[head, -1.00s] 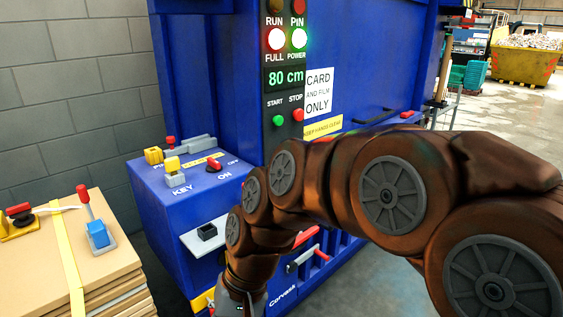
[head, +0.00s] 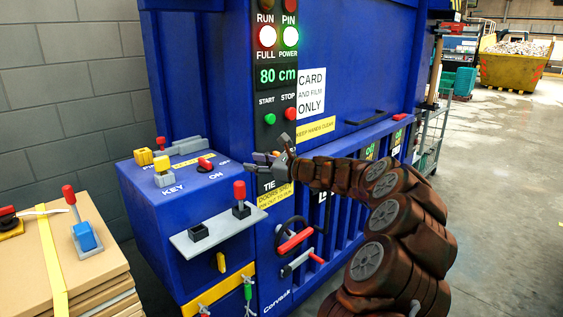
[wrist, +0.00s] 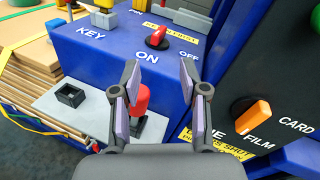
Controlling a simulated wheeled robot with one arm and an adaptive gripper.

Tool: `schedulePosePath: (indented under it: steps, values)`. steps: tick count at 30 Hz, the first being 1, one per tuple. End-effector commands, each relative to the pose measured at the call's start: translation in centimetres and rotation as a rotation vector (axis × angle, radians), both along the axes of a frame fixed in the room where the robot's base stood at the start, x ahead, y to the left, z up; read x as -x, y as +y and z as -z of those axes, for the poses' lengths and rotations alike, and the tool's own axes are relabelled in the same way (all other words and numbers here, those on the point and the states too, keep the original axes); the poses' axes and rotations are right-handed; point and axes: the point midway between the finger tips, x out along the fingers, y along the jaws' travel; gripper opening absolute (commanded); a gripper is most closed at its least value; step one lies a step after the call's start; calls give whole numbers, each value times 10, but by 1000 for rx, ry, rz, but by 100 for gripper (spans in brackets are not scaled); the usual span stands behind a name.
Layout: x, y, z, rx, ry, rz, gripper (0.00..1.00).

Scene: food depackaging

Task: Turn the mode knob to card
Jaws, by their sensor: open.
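The mode knob (wrist: 252,120) is an orange handle on a dark round base, on the dark panel at the right of the wrist view. The CARD and FILM labels are to its right and below. The handle lies slanted; I cannot tell which label it points to. In the head view my arm and gripper hide the knob. My gripper (head: 262,160) is in front of the panel, below the START and STOP buttons. In the wrist view my gripper (wrist: 159,80) is open and empty, with the knob to the right of its fingers and apart from them.
A shelf (head: 225,232) with a black socket and a red-handled lever (head: 240,198) juts out below the gripper. A red ON/OFF switch (head: 205,164) and a yellow key (head: 163,170) sit on the blue box.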

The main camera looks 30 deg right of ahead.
Motion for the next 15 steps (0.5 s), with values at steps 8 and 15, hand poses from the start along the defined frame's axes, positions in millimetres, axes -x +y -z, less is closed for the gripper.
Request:
schedulePosePath:
  steps: [8,15]
  values:
    - [-6,-137,41,-233,32,274,44]
    - [-12,-155,44,-265,31,315,44]
